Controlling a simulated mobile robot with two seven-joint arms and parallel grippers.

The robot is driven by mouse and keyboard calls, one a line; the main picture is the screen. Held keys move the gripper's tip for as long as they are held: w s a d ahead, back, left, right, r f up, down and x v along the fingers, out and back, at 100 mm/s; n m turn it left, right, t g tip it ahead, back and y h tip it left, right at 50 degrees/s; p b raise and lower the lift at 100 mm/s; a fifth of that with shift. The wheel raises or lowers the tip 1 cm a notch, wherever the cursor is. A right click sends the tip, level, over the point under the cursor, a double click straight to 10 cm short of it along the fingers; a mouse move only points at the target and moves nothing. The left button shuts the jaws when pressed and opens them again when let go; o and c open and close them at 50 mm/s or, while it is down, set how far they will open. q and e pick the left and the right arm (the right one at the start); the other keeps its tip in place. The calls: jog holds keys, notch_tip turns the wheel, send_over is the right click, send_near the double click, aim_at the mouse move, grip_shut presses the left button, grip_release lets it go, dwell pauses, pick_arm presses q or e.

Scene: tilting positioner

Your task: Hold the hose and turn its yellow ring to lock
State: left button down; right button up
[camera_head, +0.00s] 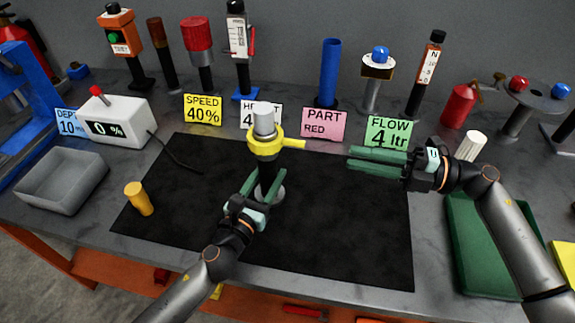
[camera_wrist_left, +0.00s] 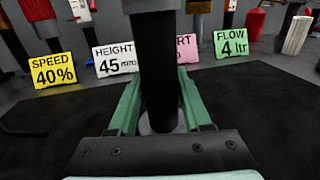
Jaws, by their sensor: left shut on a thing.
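The black hose (camera_head: 267,172) stands upright on a round grey base (camera_head: 276,196) on the black mat; it also fills the middle of the left wrist view (camera_wrist_left: 158,70). The yellow ring (camera_head: 265,147) sits around its upper part, with a handle pointing right, and a light grey cylinder rises above the ring. My left gripper (camera_head: 257,190) is shut on the hose below the ring, one green finger on each side. My right gripper (camera_head: 350,158) is to the right of the ring's handle, apart from it. Its green fingers point left, spread with a gap between them and nothing in it.
The black mat (camera_head: 350,230) is mostly clear. A yellow cylinder (camera_head: 139,198) stands at its left edge, near a grey bin (camera_head: 62,178). A green tray (camera_head: 475,245) lies at right. Label cards, including a pink one (camera_head: 324,125), and several upright tools line the back.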

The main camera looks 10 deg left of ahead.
jog(key=s+t, duration=0.1)
jog(key=s, duration=0.1)
jog(key=s+f+t, duration=0.1)
jog(key=s, duration=0.2)
jog(key=s+t, duration=0.1)
jog(key=s, duration=0.1)
jog(key=shift+s+d+f+n+t, duration=0.2)
jog(key=shift+s+n+t, duration=0.1)
jog(key=shift+s+t, duration=0.1)
grip_shut()
jog(key=shift+s+r, duration=0.1)
jog(key=shift+s, duration=0.15)
jog(key=shift+a, duration=0.15)
jog(key=w+a+r, duration=0.1)
jog(key=w+a, duration=0.5)
jog(key=a, duration=0.3)
jog(key=shift+w+a+r, duration=0.15)
jog(key=shift+w+a, duration=0.1)
jog(key=shift+w, duration=0.1)
jog(key=shift+w+n+g, duration=0.2)
jog(key=shift+n+g, duration=0.2)
